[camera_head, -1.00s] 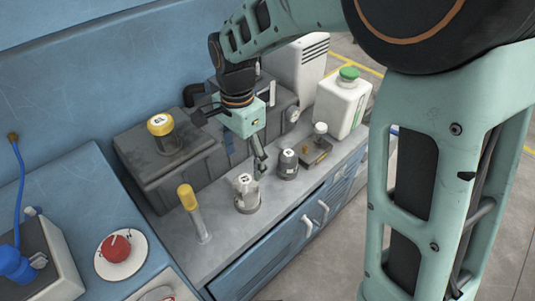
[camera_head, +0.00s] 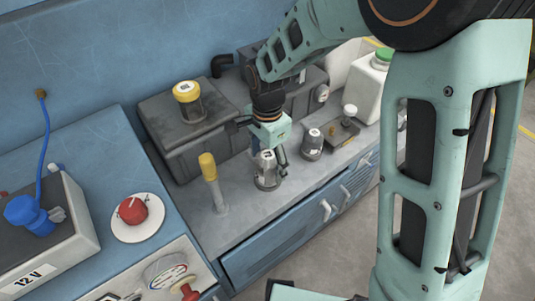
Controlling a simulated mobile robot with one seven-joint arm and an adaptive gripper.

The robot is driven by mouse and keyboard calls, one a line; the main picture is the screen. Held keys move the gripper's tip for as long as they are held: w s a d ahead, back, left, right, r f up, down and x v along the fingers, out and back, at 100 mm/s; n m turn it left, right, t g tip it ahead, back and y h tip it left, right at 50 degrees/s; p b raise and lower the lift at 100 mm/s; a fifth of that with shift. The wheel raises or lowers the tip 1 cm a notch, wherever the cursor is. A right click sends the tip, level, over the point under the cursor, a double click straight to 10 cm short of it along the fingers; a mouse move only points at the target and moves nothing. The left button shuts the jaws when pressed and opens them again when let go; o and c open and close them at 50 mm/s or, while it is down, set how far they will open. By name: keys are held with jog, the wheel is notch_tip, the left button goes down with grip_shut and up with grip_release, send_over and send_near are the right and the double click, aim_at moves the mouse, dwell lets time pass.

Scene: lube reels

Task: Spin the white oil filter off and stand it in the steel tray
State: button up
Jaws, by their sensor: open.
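The white oil filter (camera_head: 265,160) stands upright on the grey worktop, a white body with a dark mark above a greyer base. My gripper (camera_head: 272,156) points down right at the filter, its jaws open. One finger shows along the filter's right side; the other is mostly hidden at its upper left. I cannot tell whether the fingers touch it.
A yellow-topped post (camera_head: 213,180) stands left of the filter, and a grey capped cylinder (camera_head: 312,144) to its right. A dark box (camera_head: 170,135) bears a yellow-capped jar (camera_head: 189,99). A red knob (camera_head: 132,211) is at left. The worktop's front strip is clear.

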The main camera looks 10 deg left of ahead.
jog(key=shift+f, duration=0.1)
jog(key=shift+c, duration=0.6)
jog(key=c, duration=1.4)
jog(key=n, duration=0.2)
jog(key=shift+n+p, duration=0.3)
jog(key=shift+n, duration=0.1)
jog(key=shift+r+p, duration=0.85)
jog(key=shift+r, duration=0.45)
jog(key=shift+r, duration=0.15)
jog(key=shift+r+p, duration=1.7)
jog(key=shift+r, duration=0.65)
